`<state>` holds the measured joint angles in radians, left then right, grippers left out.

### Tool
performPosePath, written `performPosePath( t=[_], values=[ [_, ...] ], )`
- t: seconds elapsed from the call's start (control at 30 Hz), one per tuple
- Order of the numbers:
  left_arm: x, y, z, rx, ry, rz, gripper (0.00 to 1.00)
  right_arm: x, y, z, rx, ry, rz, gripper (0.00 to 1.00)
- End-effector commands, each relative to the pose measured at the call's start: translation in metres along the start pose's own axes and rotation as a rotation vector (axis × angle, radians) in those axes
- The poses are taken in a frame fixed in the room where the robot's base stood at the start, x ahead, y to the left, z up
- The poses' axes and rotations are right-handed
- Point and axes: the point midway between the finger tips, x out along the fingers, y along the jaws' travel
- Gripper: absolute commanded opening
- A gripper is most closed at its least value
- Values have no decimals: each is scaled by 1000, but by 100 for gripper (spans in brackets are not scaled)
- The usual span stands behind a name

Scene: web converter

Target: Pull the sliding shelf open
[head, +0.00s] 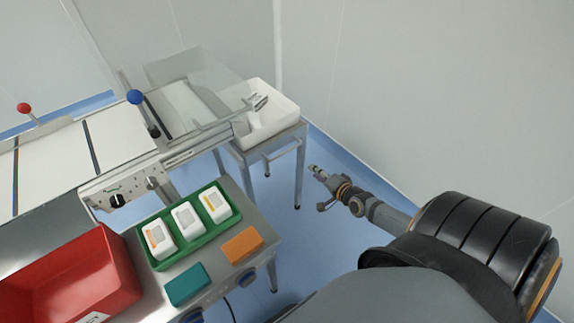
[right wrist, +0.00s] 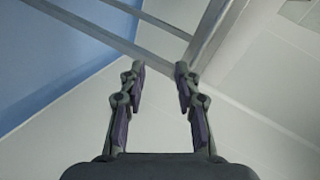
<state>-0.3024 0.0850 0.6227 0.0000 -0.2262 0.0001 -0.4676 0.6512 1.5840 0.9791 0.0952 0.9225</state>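A metal stand (head: 301,172) with a white tray (head: 292,112) on top is at the end of the machine in the head view. A thin bar like a handle (head: 283,150) shows on its near side, below the top; I take this to be the sliding shelf's handle, but cannot be sure. My right gripper (head: 314,170) is to the right of the stand, apart from it. In the right wrist view the right gripper (right wrist: 160,72) has its fingers apart with nothing between them. Grey metal bars (right wrist: 100,34) show beyond the fingertips. My left gripper is not in view.
The web machine (head: 120,150) with red and blue knobs runs along the left. A steel side table holds a red bin (head: 75,275), a green tray (head: 187,250) with white packs, and teal and orange blocks. Blue floor (head: 318,225) is clear between stand and wall.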

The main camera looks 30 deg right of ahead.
Motion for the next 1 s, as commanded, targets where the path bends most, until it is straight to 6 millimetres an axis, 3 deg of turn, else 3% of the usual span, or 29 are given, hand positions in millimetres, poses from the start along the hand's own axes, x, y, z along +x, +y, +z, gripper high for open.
performPosePath(
  t=[0.03,0.1,0.23,0.43,0.8,1.0],
  values=[
    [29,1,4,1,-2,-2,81,10,-8,9,82,-18,-63,32],
    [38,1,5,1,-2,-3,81,11,-35,14,191,-42,-125,32],
    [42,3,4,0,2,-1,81,9,-61,19,292,-70,-174,32],
    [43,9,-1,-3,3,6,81,17,-66,18,303,-69,-180,32],
    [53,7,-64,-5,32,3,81,90,-78,23,303,-70,-180,32],
    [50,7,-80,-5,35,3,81,109,-83,23,300,-70,-177,32]
  ],
)
